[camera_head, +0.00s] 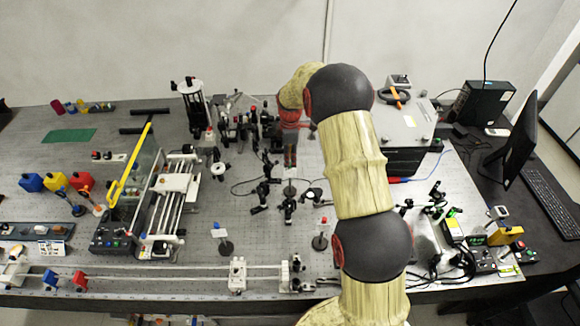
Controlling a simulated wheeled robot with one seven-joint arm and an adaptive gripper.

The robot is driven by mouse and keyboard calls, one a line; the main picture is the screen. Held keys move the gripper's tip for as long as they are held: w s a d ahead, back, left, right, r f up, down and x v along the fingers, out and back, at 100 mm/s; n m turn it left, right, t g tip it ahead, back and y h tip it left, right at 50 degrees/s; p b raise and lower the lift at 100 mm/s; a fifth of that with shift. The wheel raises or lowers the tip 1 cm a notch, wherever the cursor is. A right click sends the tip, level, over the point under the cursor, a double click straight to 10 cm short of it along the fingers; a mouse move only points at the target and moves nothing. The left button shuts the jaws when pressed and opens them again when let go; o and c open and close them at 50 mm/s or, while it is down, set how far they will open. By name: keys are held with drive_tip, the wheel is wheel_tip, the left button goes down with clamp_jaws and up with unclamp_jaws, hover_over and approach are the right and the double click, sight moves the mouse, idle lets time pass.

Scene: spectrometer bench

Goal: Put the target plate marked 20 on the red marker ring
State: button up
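My arm reaches up the middle of the head view and bends over to the far part of the bench. My gripper (290,158) points down there, dark and small; I cannot tell whether its fingers are open or shut, or whether it holds anything. A small pale block or stand (289,188) shows just below it. No plate with a readable 20 can be made out. I cannot make out a red marker ring.
Optical mounts (250,125) crowd the bench left of my gripper, with more posts (265,185) just in front. A grey instrument box (405,125) stands to the right. A railed stage with a yellow-edged panel (130,165) is at left. Bare perforated bench (240,215) lies between the flags.

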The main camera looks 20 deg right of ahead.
drive_tip(key=shift+r, duration=0.8)
drive_tip(key=s+a+r+m+t, duration=0.1)
drive_tip(key=s+a+r+m, duration=0.25)
drive_tip(key=s+r, duration=0.55)
drive_tip(key=s+a+r+m+t, duration=0.25)
drive_tip(key=s+a+r, duration=0.3)
drive_tip(key=r, duration=0.85)
drive_tip(key=s+a+r+m, duration=0.1)
drive_tip(key=s+m, duration=0.1)
drive_tip(key=s, duration=0.6)
drive_tip(key=s+a+r+m+t, duration=0.1)
drive_tip(key=s+a+m, duration=0.1)
drive_tip(key=s, duration=0.6)
drive_tip(key=s+a+r+m+t, duration=0.1)
drive_tip(key=s+r+m, duration=0.1)
drive_tip(key=s, duration=0.6)
drive_tip(key=shift+s+a+m, duration=0.2)
drive_tip(key=shift+a+m, duration=0.2)
drive_tip(key=shift+m, duration=0.3)
wheel_tip(320, 180, down, 20)
drive_tip(key=b, duration=2)
drive_tip(key=shift+f, duration=0.15)
